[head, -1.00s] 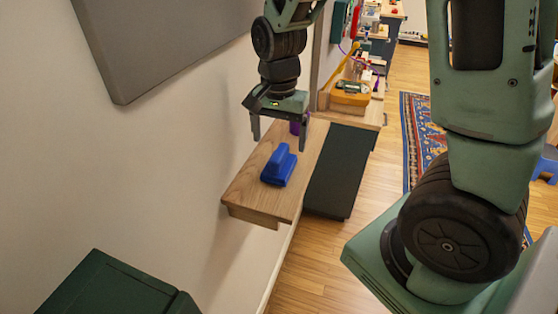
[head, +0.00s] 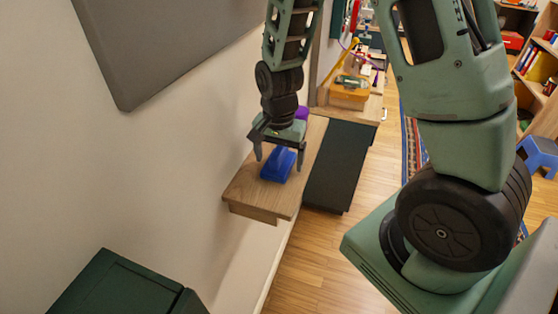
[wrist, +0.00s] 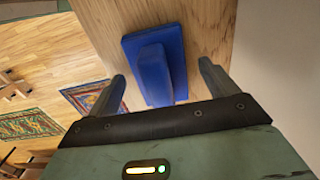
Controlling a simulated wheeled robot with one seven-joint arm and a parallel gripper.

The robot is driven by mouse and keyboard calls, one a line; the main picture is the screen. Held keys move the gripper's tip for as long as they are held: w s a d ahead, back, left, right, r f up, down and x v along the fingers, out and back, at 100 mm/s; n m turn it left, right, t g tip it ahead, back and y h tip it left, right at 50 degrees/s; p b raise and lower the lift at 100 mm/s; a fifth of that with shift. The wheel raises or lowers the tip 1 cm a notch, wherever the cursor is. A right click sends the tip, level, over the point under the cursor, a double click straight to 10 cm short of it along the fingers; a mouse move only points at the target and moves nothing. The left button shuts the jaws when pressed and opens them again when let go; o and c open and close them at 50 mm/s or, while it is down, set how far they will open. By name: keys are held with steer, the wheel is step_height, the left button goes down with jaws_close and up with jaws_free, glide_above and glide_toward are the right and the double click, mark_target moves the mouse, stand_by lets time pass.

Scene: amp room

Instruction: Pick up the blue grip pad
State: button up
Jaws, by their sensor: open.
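The blue grip pad (head: 279,167) lies on a wooden wall shelf (head: 255,196), its flat base down and its raised handle up. In the wrist view the pad (wrist: 155,63) lies between and just beyond the two fingertips. My gripper (head: 279,158) is open and empty, pointing down above the pad, with a finger on either side of it. It also shows at the bottom of the wrist view (wrist: 163,85). In the head view the gripper hides the pad's upper far part. I cannot tell whether the fingers touch it.
A purple object (head: 301,112) stands behind my gripper on the shelf. Farther back, an orange box (head: 350,92) sits on another wooden surface. A dark panel (head: 338,165) is right of the shelf. A dark green box (head: 125,287) stands at lower left. The shelf's front is clear.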

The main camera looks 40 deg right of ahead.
mark_target(279, 149)
steer(key=c, duration=1.1)
step_height(279, 149, up, 10)
steer(key=shift+r+b, duration=0.1)
steer(key=shift+b, duration=0.75)
steer(key=shift+o, duration=1.1)
steer(key=shift+c, duration=0.5)
